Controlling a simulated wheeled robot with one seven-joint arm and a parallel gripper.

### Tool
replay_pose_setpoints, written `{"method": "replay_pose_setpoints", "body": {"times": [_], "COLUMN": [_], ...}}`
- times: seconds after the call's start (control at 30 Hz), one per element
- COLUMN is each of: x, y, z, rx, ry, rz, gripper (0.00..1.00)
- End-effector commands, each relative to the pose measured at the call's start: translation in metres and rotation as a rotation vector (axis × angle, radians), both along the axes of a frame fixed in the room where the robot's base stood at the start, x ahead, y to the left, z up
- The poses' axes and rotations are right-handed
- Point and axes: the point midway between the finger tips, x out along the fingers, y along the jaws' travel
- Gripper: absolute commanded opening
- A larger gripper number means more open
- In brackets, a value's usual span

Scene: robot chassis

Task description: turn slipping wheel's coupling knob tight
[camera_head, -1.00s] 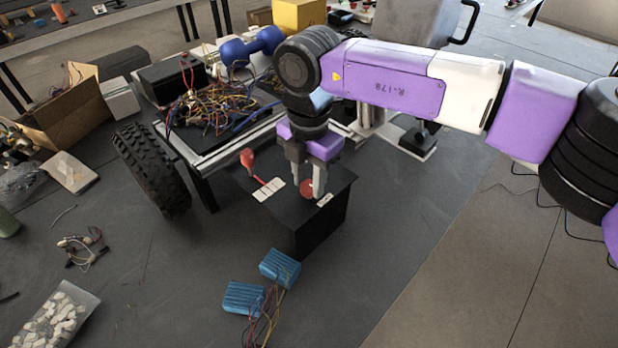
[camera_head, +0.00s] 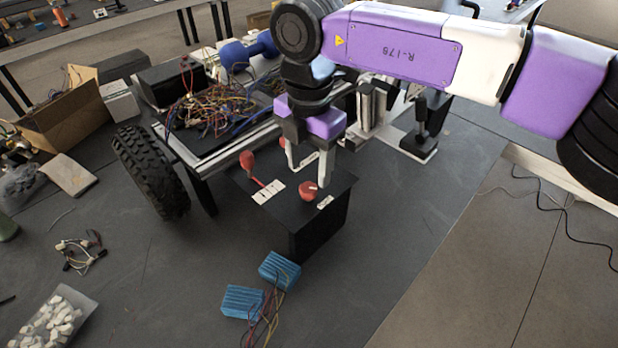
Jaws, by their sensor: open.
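A round red knob (camera_head: 307,192) with a pale mark sits on top of a black box (camera_head: 325,222), with a small white label beside it. I cannot tell which wheel it belongs to. My gripper (camera_head: 308,170) points down just above and behind the knob, with its two pale fingers apart and nothing between them. A red-headed lever (camera_head: 248,162) stands on the same box at the left, beside a white marked plate. Another red part (camera_head: 283,142) shows partly behind my gripper. A black treaded wheel (camera_head: 152,172) is mounted at the chassis's left side.
The chassis (camera_head: 205,158) carries tangled wires and dark boxes behind the black box. A cardboard box (camera_head: 65,115) stands at the left. The floor right of the black box is clear.

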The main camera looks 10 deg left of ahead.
Motion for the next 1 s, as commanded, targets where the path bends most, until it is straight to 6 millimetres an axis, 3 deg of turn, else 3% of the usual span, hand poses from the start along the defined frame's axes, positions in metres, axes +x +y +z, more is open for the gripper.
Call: {"method": "replay_pose_setpoints", "body": {"times": [0.13,0.3,0.83,0.93,1.0], "x": [0.001,0.000,0.000,0.002,-0.010], "y": [0.000,0.000,0.000,0.013,0.039], "z": [0.020,0.031,0.032,0.033,0.035], "rx": [0.000,0.001,0.002,0.053,0.143], "ry": [-0.002,0.001,0.000,-0.010,-0.007], "rz": [-0.001,-0.001,0.026,0.122,0.251], "gripper": [0.55,0.55,0.55,0.55,0.55]}}
